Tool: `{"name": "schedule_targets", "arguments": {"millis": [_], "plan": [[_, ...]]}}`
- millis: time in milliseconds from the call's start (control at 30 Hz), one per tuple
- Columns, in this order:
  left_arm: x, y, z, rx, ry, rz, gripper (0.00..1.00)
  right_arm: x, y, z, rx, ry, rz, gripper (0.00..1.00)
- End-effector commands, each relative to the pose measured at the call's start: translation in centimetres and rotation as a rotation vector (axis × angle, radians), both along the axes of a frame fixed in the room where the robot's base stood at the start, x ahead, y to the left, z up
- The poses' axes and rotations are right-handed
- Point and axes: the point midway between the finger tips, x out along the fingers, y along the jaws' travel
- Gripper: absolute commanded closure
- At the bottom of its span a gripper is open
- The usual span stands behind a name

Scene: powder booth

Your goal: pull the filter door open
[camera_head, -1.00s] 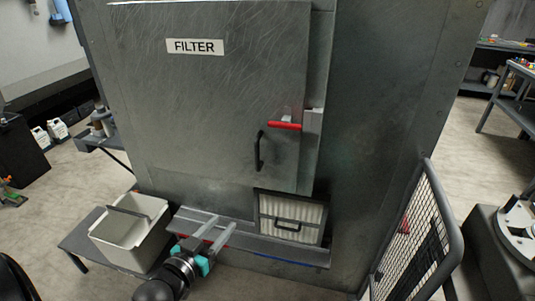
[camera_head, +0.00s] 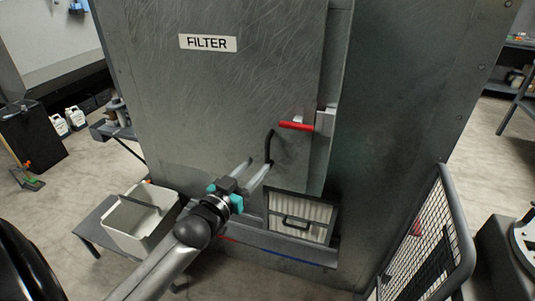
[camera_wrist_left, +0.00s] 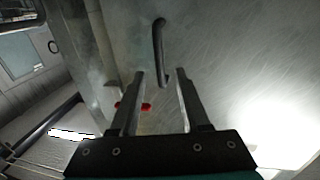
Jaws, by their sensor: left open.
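The grey filter door (camera_head: 215,100) with its FILTER label fills the middle of the head view. A black vertical bar handle (camera_head: 269,146) is near its right edge, and a red latch lever (camera_head: 297,126) lies horizontal above and to the right. I cannot tell whether the door is slightly ajar. My left gripper (camera_head: 257,167) is open and empty, its fingers pointing at the handle's lower end. In the left wrist view the handle (camera_wrist_left: 159,45) is ahead of and between the fingertips of this gripper (camera_wrist_left: 160,72), apparently not gripped. My right gripper is not in view.
A pleated filter panel (camera_head: 318,212) with a black handle stands below the door, above a ledge (camera_head: 285,258). A light bin (camera_head: 125,238) on a low stand is at the left. A mesh gate (camera_head: 428,235) stands at the right.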

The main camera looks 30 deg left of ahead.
Motion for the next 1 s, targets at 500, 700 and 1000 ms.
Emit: {"name": "schedule_targets", "arguments": {"millis": [500,700,1000], "plan": [[6.3,0.2,0.0,0.001,0.0,0.0,0.54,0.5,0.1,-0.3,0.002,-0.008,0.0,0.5],[6.9,0.3,0.0,0.001,0.0,0.0,0.54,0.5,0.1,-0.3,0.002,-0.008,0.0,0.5],[6.9,0.2,0.0,0.0,0.001,0.0,0.6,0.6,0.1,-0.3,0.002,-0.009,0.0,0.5]]}}
